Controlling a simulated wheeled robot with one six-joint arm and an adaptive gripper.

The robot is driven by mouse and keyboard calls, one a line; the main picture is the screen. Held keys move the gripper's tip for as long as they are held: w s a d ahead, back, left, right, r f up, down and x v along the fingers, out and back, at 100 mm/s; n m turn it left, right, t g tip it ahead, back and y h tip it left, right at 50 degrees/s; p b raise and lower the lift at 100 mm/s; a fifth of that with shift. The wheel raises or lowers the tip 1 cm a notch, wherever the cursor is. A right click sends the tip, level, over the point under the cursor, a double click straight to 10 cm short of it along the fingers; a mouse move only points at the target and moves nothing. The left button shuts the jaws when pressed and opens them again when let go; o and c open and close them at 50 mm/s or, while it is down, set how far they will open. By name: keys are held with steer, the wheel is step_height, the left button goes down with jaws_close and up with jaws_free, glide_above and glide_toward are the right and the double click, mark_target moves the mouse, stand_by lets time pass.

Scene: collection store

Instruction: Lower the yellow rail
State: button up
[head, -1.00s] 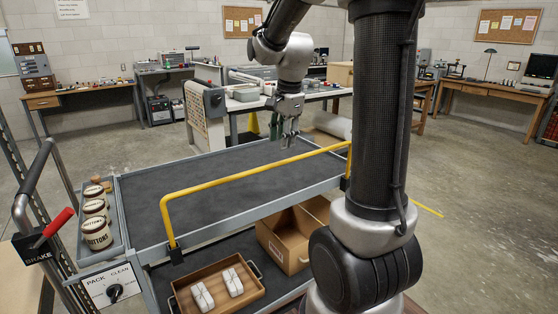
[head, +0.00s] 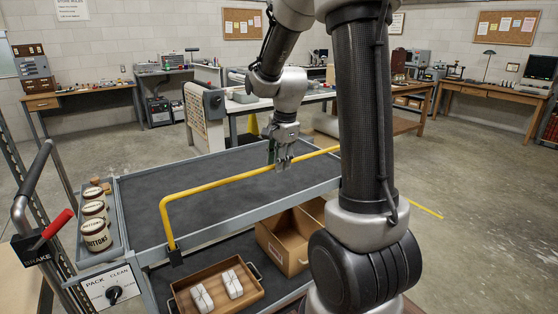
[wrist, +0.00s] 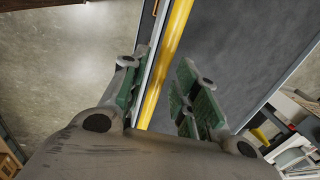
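The yellow rail (head: 215,184) stands raised along the near long edge of the cart's grey top deck (head: 190,200). Its near-left leg bends down to a black bracket (head: 176,258); its far-right end is hidden behind my arm. My gripper (head: 284,163) points down at the rail's right half, its fingertips overlapping the bar in the head view. In the wrist view my gripper (wrist: 160,90) has its green-padded fingers spread wide, and the rail (wrist: 164,62) runs between them. I see no finger clearly touching the rail.
Several button jars (head: 95,228) stand in a side tray at the left. A red-handled brake lever (head: 54,228) and a pack/clean knob (head: 114,295) are at the cart's left end. A cardboard box (head: 290,240) and wooden tray (head: 252,293) sit on the lower shelf. The top deck is clear.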

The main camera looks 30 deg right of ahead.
jaws_close()
step_height(320, 180, down, 14)
steer(key=shift+f, duration=0.15)
steer(key=shift+s, duration=0.1)
steer(key=shift+o, duration=1.5)
jaws_free()
step_height(320, 180, up, 12)
steer(key=s, duration=0.2)
steer(key=shift+f, duration=0.15)
